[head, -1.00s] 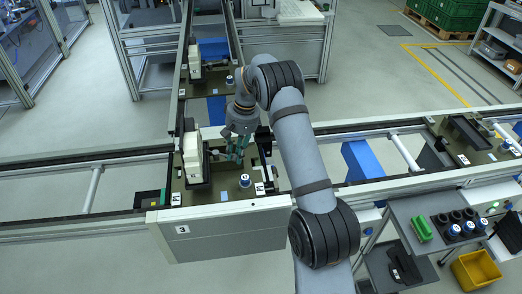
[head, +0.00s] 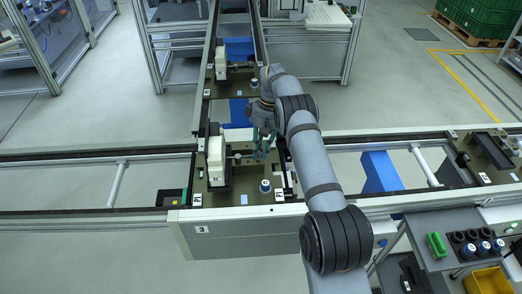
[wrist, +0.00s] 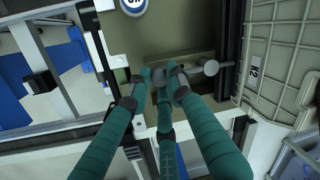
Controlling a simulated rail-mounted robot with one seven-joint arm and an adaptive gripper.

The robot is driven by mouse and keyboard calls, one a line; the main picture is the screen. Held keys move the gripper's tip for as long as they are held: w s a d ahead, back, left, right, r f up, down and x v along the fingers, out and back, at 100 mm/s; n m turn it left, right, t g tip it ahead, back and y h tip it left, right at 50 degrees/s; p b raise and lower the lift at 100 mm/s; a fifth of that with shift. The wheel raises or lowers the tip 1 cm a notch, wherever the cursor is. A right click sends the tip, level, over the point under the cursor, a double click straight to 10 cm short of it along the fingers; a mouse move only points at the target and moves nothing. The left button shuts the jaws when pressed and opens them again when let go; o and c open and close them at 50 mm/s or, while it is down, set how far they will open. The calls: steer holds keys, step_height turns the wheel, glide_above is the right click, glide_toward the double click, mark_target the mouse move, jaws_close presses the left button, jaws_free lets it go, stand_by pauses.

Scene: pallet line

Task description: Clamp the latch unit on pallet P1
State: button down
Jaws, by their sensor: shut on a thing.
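The nearer pallet (head: 240,200) stands on the line above the panel marked 3; its own labels are too small to read surely. On its left side is the latch unit, a tall cream block (head: 216,160) on a dark base. In the wrist view its large cream body (wrist: 285,60) is at the right, with a rod ending in a grey knob (wrist: 210,68) pointing left. My gripper (head: 262,150) is at the unit's right side. Its green fingers (wrist: 160,78) are closed together around a small grey part beside the rod, mostly hidden by the fingertips.
A blue-and-white capped piece (head: 265,186) stands on the pallet just in front of my gripper. A second pallet (head: 233,85) with a similar cream block is farther back. Rails run left and right. A side shelf (head: 450,225) at the right holds a green part and several capped pieces.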

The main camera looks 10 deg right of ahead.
stand_by(0.4)
steer(key=c, duration=1.6)
jaws_free()
steer(key=shift+o, duration=0.2)
steer(key=shift+s, duration=0.15)
